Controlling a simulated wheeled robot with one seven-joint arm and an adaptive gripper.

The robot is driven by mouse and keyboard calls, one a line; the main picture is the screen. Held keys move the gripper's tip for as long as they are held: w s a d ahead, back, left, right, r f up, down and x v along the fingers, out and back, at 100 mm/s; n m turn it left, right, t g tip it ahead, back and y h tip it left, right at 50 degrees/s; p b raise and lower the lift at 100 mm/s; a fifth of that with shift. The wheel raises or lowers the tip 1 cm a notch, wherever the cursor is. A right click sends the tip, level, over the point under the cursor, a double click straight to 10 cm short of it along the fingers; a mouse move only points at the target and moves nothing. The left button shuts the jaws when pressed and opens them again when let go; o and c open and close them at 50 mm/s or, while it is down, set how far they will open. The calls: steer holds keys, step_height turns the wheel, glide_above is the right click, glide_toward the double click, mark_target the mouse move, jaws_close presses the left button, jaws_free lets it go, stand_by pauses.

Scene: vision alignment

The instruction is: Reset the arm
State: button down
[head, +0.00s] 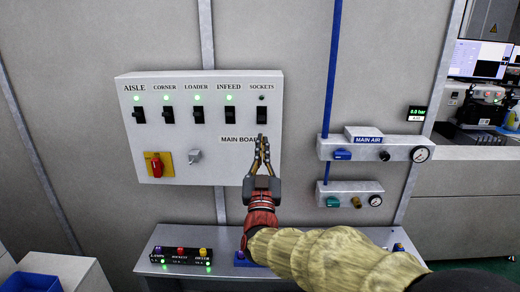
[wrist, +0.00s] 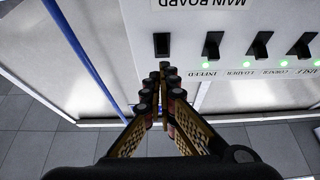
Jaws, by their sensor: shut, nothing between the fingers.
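My gripper (head: 262,140) is raised in front of the lower right of the white switch panel (head: 126,100). Its fingers are shut and empty, pointing up, just below the SOCKETS switch (head: 262,115). They cover part of the MAIN BOARD label (head: 233,139). In the wrist view the shut fingertips (wrist: 164,68) appear just below the SOCKETS switch (wrist: 161,44) in the picture; I cannot tell whether they touch the panel. My arm reaches in from the lower right.
AISLE, CORNER, LOADER and INFEED have green lights; the SOCKETS light is dark. A red knob (head: 155,165) sits lower left on the panel. The MAIN AIR unit (head: 350,152) and blue pipe (head: 333,70) are to the right. A shelf (head: 215,240) with coloured buttons lies below.

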steer(key=shift+s+f, duration=0.25)
